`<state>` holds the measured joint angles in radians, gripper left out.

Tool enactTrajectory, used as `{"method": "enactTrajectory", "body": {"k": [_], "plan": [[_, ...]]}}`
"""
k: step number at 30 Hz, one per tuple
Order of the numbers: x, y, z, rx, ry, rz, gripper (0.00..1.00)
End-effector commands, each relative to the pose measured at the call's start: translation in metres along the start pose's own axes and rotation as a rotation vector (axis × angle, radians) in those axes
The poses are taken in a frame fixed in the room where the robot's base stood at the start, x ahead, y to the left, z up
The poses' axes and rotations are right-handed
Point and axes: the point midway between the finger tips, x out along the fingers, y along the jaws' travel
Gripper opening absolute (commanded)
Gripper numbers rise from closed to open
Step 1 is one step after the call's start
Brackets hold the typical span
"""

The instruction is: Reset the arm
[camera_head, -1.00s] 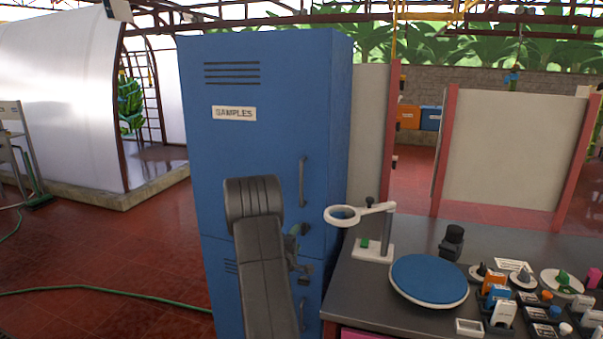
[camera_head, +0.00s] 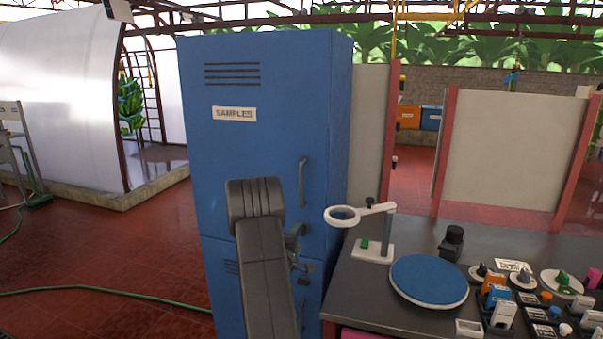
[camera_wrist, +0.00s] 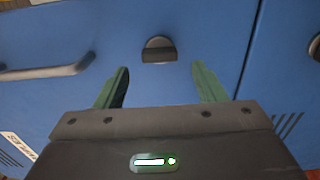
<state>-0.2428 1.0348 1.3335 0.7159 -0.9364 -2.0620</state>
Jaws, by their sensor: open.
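My gripper (camera_wrist: 160,88) is open and empty in the wrist view, its two green fingers spread apart in front of a blue cabinet. A dark round knob or latch (camera_wrist: 158,50) on the cabinet shows between and beyond the fingertips. In the head view my gripper (camera_head: 300,255) is partly hidden behind my dark arm, close to the front of the blue cabinet (camera_head: 265,75). The cabinet carries a "SAMPLES" label and its doors look shut. I cannot tell whether the fingers touch it.
A dark bench (camera_head: 350,292) stands right of the cabinet. It bears a white ring stand (camera_head: 375,250), a blue round pad (camera_head: 428,278) and several small items at the right. A green hose (camera_head: 110,289) lies on the red floor at left, which is otherwise open.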

Motion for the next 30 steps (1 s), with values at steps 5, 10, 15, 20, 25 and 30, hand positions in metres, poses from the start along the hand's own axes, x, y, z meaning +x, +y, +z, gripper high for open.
{"method": "enactTrajectory", "body": {"k": [5, 10, 15, 20, 25, 30], "plan": [[0.032, 0.002, 0.001, 0.000, -0.002, 0.000, 0.64], [0.043, -0.001, 0.000, 0.079, 0.000, 0.000, 0.64], [0.043, 0.000, 0.000, 0.223, 0.000, 0.001, 0.64], [0.042, 0.000, 0.000, 0.357, 0.000, 0.000, 0.64], [0.042, 0.000, 0.000, 0.499, 0.000, 0.000, 0.64], [0.042, 0.001, 0.001, 0.641, 0.000, 0.000, 0.64]]}}
